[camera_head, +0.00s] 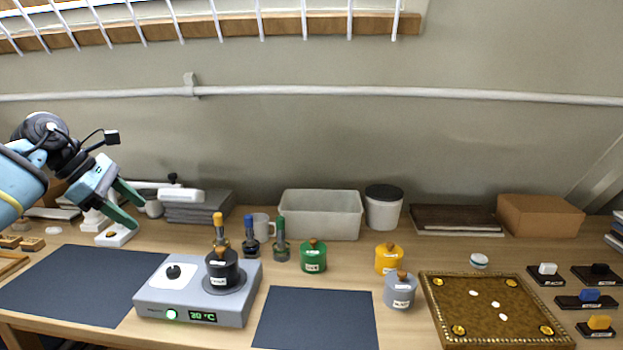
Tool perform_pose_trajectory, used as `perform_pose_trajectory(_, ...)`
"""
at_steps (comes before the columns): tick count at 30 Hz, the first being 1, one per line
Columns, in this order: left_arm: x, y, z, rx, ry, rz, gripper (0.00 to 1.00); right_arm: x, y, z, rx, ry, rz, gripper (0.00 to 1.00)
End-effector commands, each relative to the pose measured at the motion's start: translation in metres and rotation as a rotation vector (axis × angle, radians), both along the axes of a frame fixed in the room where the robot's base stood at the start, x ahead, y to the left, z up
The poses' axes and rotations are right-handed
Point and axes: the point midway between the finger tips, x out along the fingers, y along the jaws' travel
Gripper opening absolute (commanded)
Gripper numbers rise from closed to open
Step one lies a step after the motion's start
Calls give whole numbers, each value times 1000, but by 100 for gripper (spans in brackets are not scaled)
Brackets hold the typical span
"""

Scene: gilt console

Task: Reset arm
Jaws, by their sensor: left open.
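My left gripper (131,204) is at the left of the head view, raised over the back left of the table. Its two green fingers are apart and nothing is between them. The light blue and black arm comes in from the left edge. My right gripper does not show.
A grey hot plate (190,308) reading 30 °C carries a black pot (222,268). Dark mats (315,320) lie either side. Green (313,257), yellow (388,258) and grey (399,290) jars and a gilt tray (455,325) stand right.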

Motion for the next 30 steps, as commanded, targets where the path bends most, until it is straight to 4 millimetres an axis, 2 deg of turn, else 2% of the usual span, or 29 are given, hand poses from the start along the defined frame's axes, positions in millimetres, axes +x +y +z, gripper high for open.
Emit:
perform_pose_trajectory(1, 3, -16, -16, -38, 11, -6, 57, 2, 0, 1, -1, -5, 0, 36)
perform_pose_trajectory(5, 8, -62, -56, -173, 40, -8, 57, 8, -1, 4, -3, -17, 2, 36)
perform_pose_trajectory(8, 6, -104, -91, -312, 80, 5, 57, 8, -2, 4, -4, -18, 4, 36)
perform_pose_trajectory(12, -6, -158, -133, -531, 164, 53, 57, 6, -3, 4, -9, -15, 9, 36)
perform_pose_trajectory(18, -34, -218, -182, -854, 336, 177, 57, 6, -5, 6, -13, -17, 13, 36)
perform_pose_trajectory(24, -67, -253, -221, -1174, 554, 369, 57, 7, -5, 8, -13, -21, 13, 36)
perform_pose_trajectory(30, -101, -263, -259, -1473, 804, 624, 57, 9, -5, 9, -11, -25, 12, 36)
